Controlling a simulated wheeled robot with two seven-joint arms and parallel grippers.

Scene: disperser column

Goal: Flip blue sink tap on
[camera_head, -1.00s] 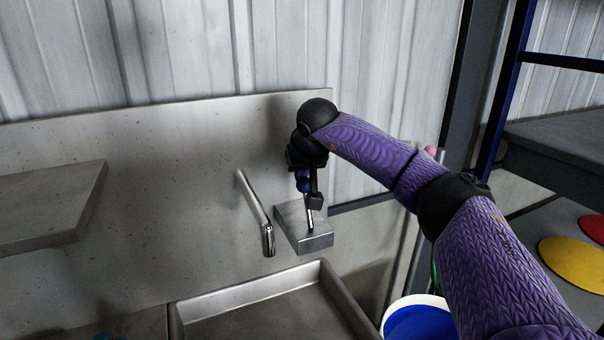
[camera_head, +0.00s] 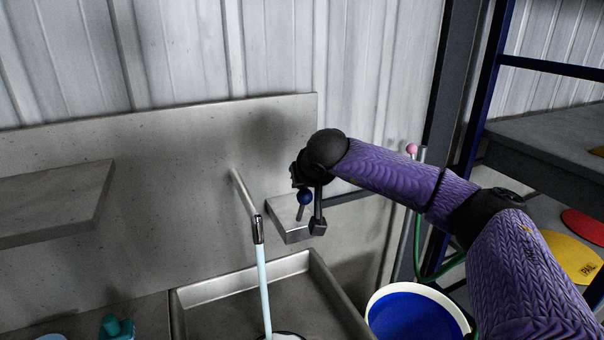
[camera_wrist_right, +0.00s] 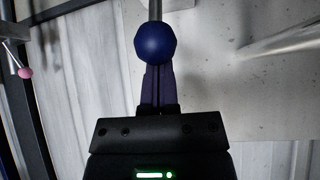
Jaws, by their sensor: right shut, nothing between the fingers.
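The blue sink tap is a lever with a blue ball knob (camera_head: 305,198), standing on a grey metal box (camera_head: 287,232) at the wall. The bent metal spout (camera_head: 245,195) is left of the box, and a pale stream of water (camera_head: 264,290) runs from it into the sink. My right gripper (camera_head: 318,228) is shut and empty, pointing down just right of the knob. In the right wrist view the blue knob (camera_wrist_right: 155,42) shows just beyond the shut fingers; I cannot tell whether they touch. My left gripper is out of view.
The metal sink (camera_head: 205,291) lies below the spout. A white-rimmed blue bucket (camera_head: 410,315) stands at its right. A metal shelf (camera_head: 55,200) juts out at the left. A pink ball knob (camera_head: 411,148) and blue rack posts (camera_head: 490,75) are at the right.

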